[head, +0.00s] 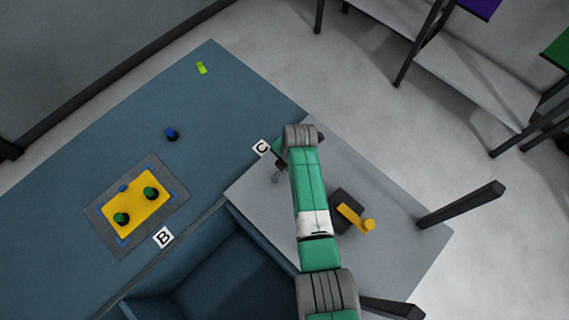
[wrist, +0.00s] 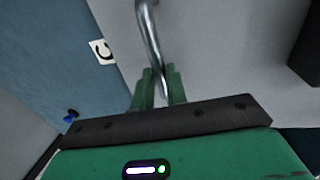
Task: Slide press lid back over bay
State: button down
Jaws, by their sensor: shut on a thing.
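A flat light-grey panel (head: 250,188), which looks like the press lid, lies to the right of the open, dark-blue bay (head: 230,265). The bay's inside shows. A curved metal handle (wrist: 149,35) rises between the green fingers of my gripper (wrist: 158,88) in the wrist view, and the fingers are shut on it. In the head view my gripper (head: 278,160) is at the panel's upper left, near the C label, partly hidden by my arm. The handle (head: 276,178) shows only as a small grey piece there.
A black block with a yellow lever (head: 352,215) stands on the grey panel, right of my arm. On the blue bench, left of the bay, are a yellow plate (head: 138,201) with dark-green knobs, a blue knob (head: 172,134) and a lime piece (head: 202,68). Labels B (head: 163,237) and C (head: 261,148) mark the bench.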

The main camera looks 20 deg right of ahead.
jog(key=c, duration=1.4)
grip_release()
jog(key=shift+w+d, duration=0.1)
jog(key=shift+d, duration=0.2)
jog(key=shift+a, duration=0.1)
notch_tip(320, 180, up, 8)
jog(key=s+p, duration=0.1)
jog(key=shift+s+d+f+p, duration=0.2)
jog(key=shift+s+d+p, duration=0.05)
jog(key=shift+d+p, duration=0.1)
